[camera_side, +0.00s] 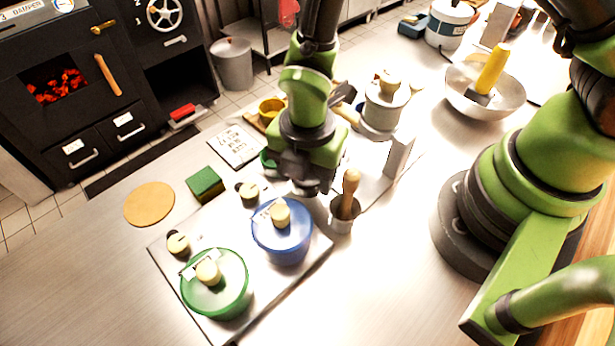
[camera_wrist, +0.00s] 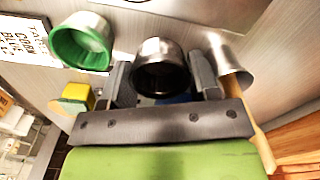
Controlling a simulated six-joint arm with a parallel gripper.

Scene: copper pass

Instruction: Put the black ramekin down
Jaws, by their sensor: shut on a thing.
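My gripper (camera_side: 305,175) points down over the worktop, behind the blue pot in the side view. In the wrist view my gripper (camera_wrist: 163,85) has its two fingers on either side of the black ramekin (camera_wrist: 160,78), shut on it. The ramekin has a shiny, metallic-looking outer wall and a dark inside. I cannot make it out in the side view, where the gripper hides it. How high it is above the surface is not clear.
A green ramekin (camera_wrist: 80,42) stands left of the held one in the wrist view. A steel cup with a wooden pestle (camera_side: 344,212) is close by on the right. A blue-lidded pot (camera_side: 283,245) and green-lidded pot (camera_side: 215,295) stand in front. A green sponge (camera_side: 205,183) lies left.

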